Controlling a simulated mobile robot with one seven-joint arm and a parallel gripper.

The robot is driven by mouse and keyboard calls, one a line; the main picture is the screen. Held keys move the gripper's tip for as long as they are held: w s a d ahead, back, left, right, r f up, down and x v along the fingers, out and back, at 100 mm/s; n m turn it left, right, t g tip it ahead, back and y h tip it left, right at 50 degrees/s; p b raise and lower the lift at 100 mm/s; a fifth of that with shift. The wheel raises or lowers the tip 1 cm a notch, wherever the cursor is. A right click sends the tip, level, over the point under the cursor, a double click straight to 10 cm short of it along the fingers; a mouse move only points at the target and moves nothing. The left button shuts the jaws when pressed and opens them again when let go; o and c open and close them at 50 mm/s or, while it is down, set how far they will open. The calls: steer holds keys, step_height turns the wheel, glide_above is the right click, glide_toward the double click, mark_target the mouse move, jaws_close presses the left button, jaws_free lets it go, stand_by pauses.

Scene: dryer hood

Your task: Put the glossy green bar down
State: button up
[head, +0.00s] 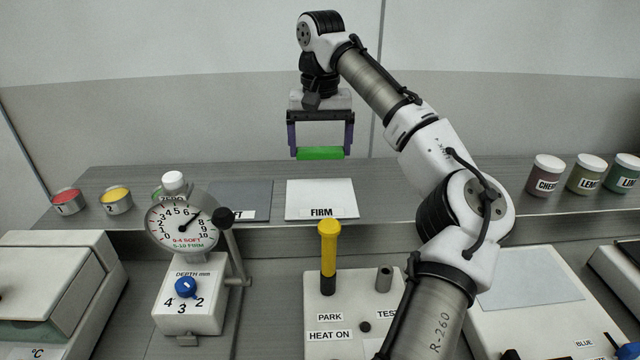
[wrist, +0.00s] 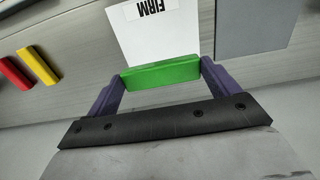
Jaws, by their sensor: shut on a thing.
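My gripper (head: 320,152) is shut on the glossy green bar (head: 321,154), holding it level by its two ends between purple fingers. The bar is in the air above the back shelf. In the head view it appears above the white pad labelled FIRM (head: 320,193). In the wrist view the green bar (wrist: 160,73) overlaps the near edge of the white FIRM pad (wrist: 155,38); the exact height gap cannot be told. A grey pad (head: 243,203) lies left of it, its label partly hidden by the dial gauge; it also shows in the wrist view (wrist: 255,25).
A yellow bar (wrist: 14,72) and a red bar (wrist: 39,65) lie on the surface in the wrist view. A dial gauge (head: 182,225) and a yellow-handled tool (head: 328,255) stand in front. Cups (head: 116,200) are left, labelled jars (head: 585,175) right.

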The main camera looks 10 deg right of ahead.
mark_target(320, 150)
step_height(320, 150, down, 9)
steer(key=shift+r+p, duration=0.1)
steer(key=shift+p, duration=0.4)
steer(key=o, duration=0.9)
steer(key=shift+c, duration=0.2)
step_height(320, 150, up, 12)
